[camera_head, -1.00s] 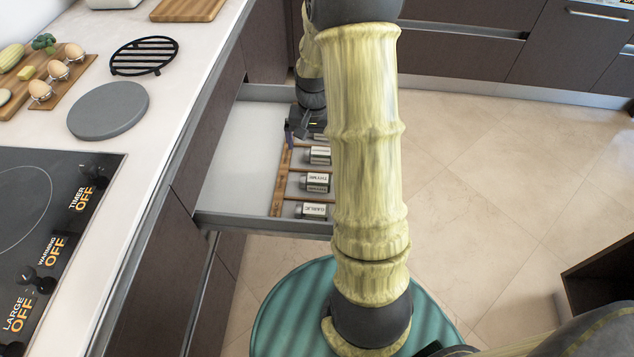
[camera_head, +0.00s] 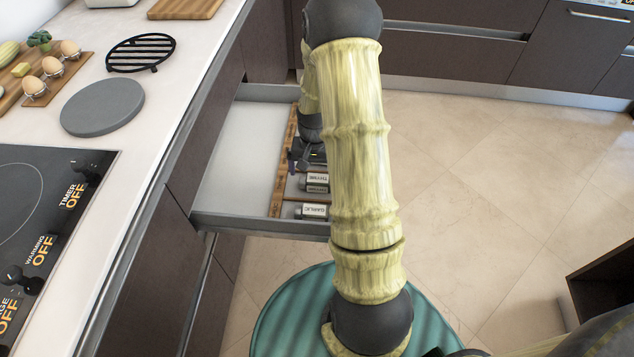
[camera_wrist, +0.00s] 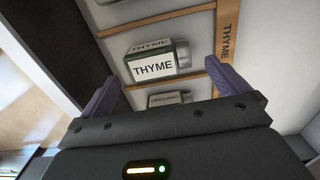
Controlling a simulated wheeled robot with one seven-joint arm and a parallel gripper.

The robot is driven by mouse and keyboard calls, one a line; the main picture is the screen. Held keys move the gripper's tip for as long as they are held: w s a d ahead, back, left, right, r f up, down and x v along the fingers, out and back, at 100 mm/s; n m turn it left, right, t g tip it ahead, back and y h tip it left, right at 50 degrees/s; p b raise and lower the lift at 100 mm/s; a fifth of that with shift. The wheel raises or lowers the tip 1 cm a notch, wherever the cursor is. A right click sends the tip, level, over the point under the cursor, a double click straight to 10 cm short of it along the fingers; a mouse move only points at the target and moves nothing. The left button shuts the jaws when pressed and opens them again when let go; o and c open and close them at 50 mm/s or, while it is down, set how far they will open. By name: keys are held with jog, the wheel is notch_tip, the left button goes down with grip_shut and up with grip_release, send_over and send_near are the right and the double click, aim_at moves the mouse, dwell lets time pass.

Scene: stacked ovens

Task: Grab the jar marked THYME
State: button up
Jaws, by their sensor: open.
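The THYME jar (camera_wrist: 155,66) lies on its side in a wooden rack in the open drawer, its white label facing the wrist camera. In the head view the THYME jar (camera_head: 316,177) lies just in front of my gripper (camera_head: 305,155), partly hidden by my arm. In the wrist view my gripper (camera_wrist: 160,95) is open, with purple fingers spread wide on either side of the jar's image. Nothing is between the fingertips. The jar appears beyond the fingertips, apart from them.
An OREGANO jar (camera_wrist: 166,98) lies beside the THYME jar. A GARLIC jar (camera_head: 312,211) lies nearest the drawer's front-end wall. The rack's wooden rail (camera_wrist: 228,40) reads THYME. The drawer (camera_head: 235,165) has bare floor left of the rack. The counter (camera_head: 150,85) edge runs along its left.

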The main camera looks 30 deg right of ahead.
aim_at(316, 178)
notch_tip(316, 178, down, 5)
jog(key=shift+s+d+f+b, duration=0.1)
jog(key=shift+f+b, duration=0.05)
jog(key=shift+b, duration=0.65)
jog(key=c, duration=0.9)
notch_tip(316, 178, up, 10)
jog(key=p, duration=0.2)
jog(key=shift+p, duration=0.3)
